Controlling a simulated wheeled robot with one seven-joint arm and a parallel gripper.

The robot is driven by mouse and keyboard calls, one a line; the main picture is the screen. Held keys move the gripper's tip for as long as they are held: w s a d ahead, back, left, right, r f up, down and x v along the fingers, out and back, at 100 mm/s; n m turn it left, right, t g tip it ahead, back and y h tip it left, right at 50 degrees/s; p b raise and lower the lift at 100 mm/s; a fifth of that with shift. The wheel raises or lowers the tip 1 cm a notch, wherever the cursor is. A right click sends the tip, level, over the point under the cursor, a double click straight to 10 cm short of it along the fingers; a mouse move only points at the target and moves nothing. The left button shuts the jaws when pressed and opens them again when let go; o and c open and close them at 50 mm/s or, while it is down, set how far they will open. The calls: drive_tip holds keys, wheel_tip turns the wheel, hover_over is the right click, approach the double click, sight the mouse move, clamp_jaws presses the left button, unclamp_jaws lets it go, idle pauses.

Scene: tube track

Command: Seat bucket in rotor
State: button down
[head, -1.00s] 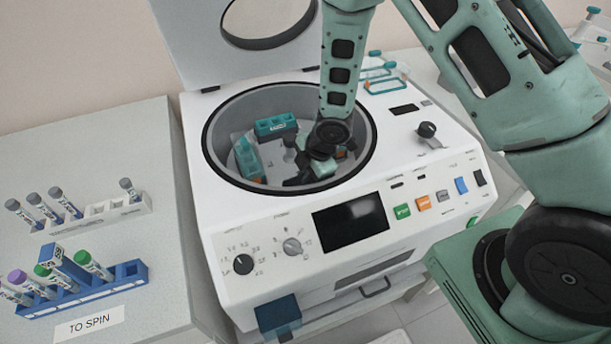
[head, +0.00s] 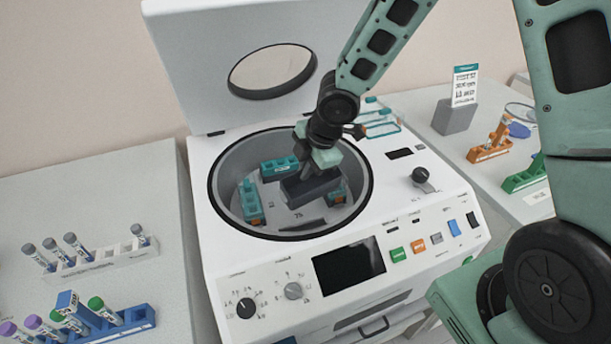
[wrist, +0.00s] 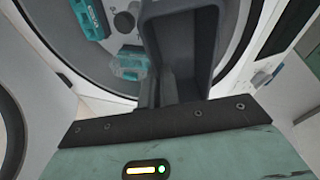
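My gripper (head: 316,168) is over the open centrifuge bowl, right of its middle, pointing down. It appears shut on a dark grey, box-like bucket (head: 312,187), which is tilted and seems raised above the rotor. The rotor (head: 285,208) lies in the bowl. A dark patch at the rotor's front has no teal bucket.
The centrifuge lid (head: 205,60) stands open behind the bowl. The bowl rim (head: 217,205) surrounds the work area. Tube racks, one white (head: 100,262) and one blue (head: 130,318), stand on the left bench. Orange (head: 490,150) and green (head: 525,177) racks stand at right.

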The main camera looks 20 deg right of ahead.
drive_tip(key=shift+r, duration=0.2)
drive_tip(key=shift+r+p, duration=2.5)
drive_tip(key=shift+p, duration=0.1)
drive_tip(key=shift+f, duration=0.1)
